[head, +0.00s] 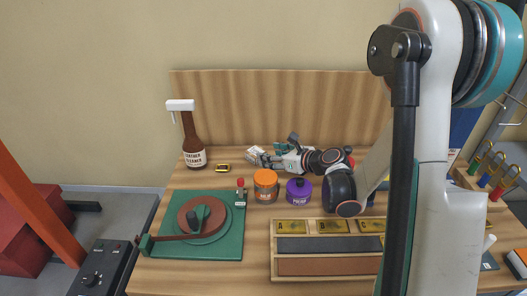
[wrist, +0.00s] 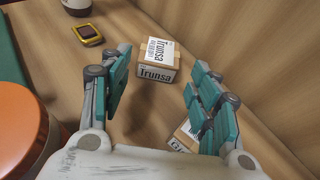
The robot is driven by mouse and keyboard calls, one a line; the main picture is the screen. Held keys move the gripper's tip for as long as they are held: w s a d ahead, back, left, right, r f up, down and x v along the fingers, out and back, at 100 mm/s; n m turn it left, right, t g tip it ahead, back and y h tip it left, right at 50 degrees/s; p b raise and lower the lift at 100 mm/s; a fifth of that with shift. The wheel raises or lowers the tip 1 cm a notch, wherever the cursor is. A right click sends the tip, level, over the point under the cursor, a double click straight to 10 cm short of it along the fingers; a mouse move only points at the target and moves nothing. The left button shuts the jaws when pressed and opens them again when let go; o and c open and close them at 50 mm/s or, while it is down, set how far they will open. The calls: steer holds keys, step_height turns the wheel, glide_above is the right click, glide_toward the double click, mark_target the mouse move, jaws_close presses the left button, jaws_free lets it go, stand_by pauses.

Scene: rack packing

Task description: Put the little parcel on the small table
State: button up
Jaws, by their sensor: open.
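A little parcel (wrist: 157,65), a cardboard box with a white label reading "Trunsa", sits on the wooden bench just beyond my fingertips in the wrist view. In the head view a small pale box (head: 255,152) shows at the back of the bench, partly behind my gripper (head: 272,156). My gripper also shows in the wrist view (wrist: 157,84), open and empty, its fingers spread to either side. A second labelled box (wrist: 183,137) lies nearer, partly hidden by the right finger. I cannot pick out a separate small table.
A yellow-black item (wrist: 87,34) lies left of the parcel. An orange jar (head: 265,186) and purple jar (head: 298,190) stand in front of my gripper. A wooden backboard (head: 280,100) rises behind.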

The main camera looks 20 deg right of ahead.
steer(key=p+v, duration=0.1)
steer(key=v, duration=0.5)
